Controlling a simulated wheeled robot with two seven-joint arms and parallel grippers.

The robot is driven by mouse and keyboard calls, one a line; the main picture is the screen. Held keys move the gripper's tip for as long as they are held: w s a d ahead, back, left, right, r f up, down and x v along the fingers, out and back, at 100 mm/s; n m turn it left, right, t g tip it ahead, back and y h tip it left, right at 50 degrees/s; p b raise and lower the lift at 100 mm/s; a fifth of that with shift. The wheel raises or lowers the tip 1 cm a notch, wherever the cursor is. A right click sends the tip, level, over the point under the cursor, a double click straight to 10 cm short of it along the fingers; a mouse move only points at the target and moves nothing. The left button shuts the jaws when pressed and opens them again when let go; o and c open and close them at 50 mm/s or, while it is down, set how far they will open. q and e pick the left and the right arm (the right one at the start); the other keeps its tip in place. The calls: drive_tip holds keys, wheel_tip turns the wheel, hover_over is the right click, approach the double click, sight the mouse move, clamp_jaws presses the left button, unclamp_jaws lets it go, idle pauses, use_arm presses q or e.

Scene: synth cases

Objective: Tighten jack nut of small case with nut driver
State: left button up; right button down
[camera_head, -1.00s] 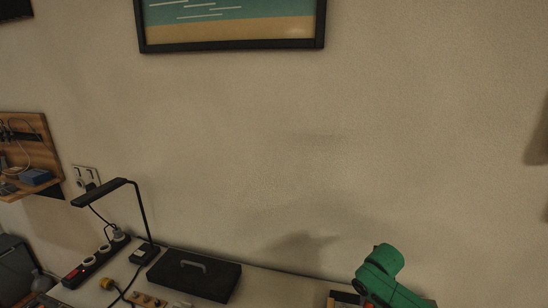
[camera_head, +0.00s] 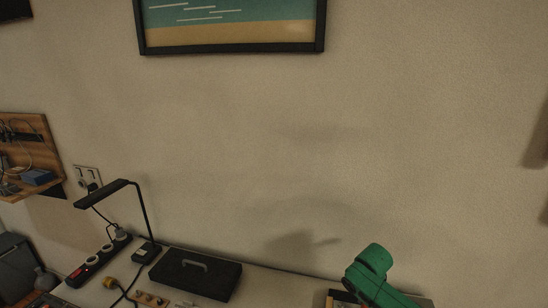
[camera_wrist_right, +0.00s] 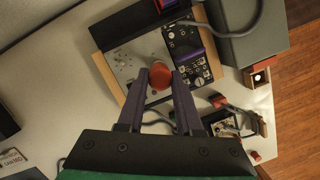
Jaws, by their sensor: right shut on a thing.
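In the right wrist view my right gripper (camera_wrist_right: 160,70) is shut on a round red handle (camera_wrist_right: 159,78), seen nearly end-on, which looks like the nut driver. The handle is over a case with wooden sides (camera_wrist_right: 110,82). The case has a pale grey panel (camera_wrist_right: 122,56) and a dark module with small knobs and jacks (camera_wrist_right: 190,52). The driver's tip and whatever lies under the handle are hidden, so contact with a nut cannot be told. In the head view only my green right arm shows, at the bottom right. My left gripper is in neither view.
A second, smaller wooden-ended device (camera_wrist_right: 236,124) with cables lies to the right in the wrist view, near the table edge. A grey box (camera_wrist_right: 243,28) stands at the top right. In the head view a black toolbox (camera_head: 196,274) and a desk lamp (camera_head: 143,215) stand along the wall.

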idle(0.3)
drive_tip(key=m, duration=0.3)
drive_tip(key=shift+g+p, duration=0.3)
drive_tip(key=shift+p, duration=0.1)
drive_tip(key=c, duration=0.5)
unclamp_jaws()
drive_tip(key=shift+a, duration=0.1)
